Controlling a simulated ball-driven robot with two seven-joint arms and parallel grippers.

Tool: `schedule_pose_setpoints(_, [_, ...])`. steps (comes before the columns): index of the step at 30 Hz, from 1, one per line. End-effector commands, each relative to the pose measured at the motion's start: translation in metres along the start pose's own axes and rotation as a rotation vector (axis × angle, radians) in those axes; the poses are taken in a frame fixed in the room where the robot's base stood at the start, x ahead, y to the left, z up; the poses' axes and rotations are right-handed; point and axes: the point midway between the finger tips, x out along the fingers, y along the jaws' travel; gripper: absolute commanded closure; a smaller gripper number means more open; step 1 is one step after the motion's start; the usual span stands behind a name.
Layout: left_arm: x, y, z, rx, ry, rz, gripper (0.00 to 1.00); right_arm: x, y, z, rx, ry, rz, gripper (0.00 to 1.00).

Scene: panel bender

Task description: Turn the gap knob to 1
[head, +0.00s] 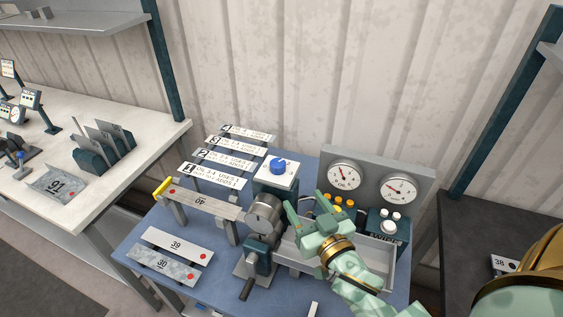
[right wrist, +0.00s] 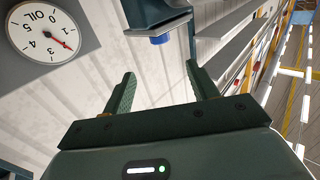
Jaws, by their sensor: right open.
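A blue knob (head: 278,166), which appears to be the gap knob, sits on a white-topped dark box (head: 274,188) at the back of the blue table. Its setting and marks are too small to read. My right gripper (head: 306,207) is open and empty, in front and to the right of the knob, apart from it. In the right wrist view, which is upside down, a blue knob (right wrist: 159,39) shows beyond the open fingers (right wrist: 160,92). My left gripper is not in view.
Two gauges (head: 372,183) stand behind my right gripper, with orange buttons (head: 344,202) and a white-buttoned box (head: 386,238) close by. A grey tray (head: 378,257) lies under my arm. A round metal crank unit (head: 262,213) and labelled strips (head: 215,178) are to the left.

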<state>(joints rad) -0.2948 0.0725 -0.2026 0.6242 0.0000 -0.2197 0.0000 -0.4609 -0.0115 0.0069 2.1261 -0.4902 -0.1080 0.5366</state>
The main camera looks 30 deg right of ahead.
Motion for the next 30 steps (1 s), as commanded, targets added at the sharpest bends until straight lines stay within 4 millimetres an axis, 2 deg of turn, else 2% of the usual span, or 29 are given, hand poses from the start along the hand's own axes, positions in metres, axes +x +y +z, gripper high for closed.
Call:
schedule_pose_setpoints(6, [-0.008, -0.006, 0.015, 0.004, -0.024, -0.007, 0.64, 0.057, 0.0, -0.003, -0.004, 0.003, -0.001, 0.41])
schedule_pose_setpoints(12, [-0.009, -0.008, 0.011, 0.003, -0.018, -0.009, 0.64, 0.104, 0.0, -0.001, -0.002, 0.001, -0.001, 0.41])
schedule_pose_setpoints(15, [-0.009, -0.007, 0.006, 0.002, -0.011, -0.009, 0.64, 0.121, 0.0, 0.0, -0.002, 0.0, -0.001, 0.41])
schedule_pose_setpoints(21, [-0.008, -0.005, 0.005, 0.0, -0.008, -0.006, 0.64, 0.138, 0.0, 0.001, -0.002, -0.001, -0.001, 0.41])
schedule_pose_setpoints(29, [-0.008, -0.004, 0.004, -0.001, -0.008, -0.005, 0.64, 0.14, 0.0, 0.001, -0.001, -0.001, -0.001, 0.41])
schedule_pose_setpoints(30, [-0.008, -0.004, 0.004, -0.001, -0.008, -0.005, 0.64, 0.14, 0.0, 0.001, -0.001, -0.001, -0.001, 0.44])
